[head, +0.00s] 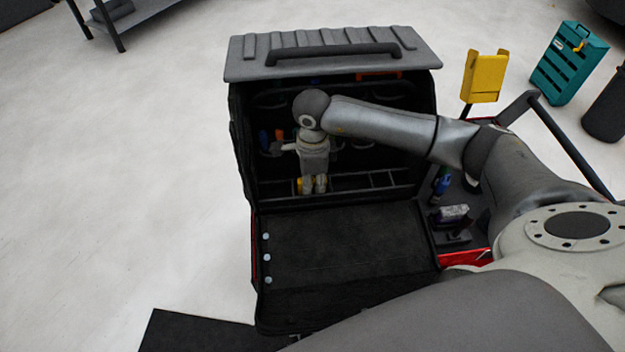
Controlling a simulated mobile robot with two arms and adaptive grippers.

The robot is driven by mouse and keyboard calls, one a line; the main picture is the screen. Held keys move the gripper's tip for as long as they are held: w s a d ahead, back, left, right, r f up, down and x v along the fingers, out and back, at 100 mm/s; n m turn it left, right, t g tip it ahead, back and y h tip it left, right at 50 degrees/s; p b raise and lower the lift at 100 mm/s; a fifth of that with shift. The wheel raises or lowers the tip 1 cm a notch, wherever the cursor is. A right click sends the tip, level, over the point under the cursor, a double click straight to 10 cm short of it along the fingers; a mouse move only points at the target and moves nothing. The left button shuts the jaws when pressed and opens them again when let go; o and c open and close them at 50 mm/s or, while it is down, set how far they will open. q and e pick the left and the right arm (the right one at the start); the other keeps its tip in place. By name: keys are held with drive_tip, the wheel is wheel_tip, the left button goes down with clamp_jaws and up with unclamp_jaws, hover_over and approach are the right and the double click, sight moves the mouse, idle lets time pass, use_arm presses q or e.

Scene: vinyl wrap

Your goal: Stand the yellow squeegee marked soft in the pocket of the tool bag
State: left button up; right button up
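The black tool bag (340,240) stands open in the middle of the head view, with its front flap folded down and its grey ribbed lid up. Inside, a divided row of pockets (375,183) runs along the bottom. My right gripper (314,185) points down inside the bag, over the left part of that row. A small yellow piece (299,185) shows just left of its fingertips; it may be the squeegee, but no marking is readable and most of it is hidden. I cannot tell whether the fingers hold it. My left gripper is out of view.
A red cart (466,258) with small items is at the right. A yellow holder (484,77) and a teal crate (569,62) stand behind it.

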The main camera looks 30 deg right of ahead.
drive_tip(key=shift+o, duration=0.4)
drive_tip(key=shift+w+r, duration=0.2)
drive_tip(key=shift+r, duration=0.35)
wheel_tip(320, 180, up, 11)
drive_tip(key=shift+s, duration=0.3)
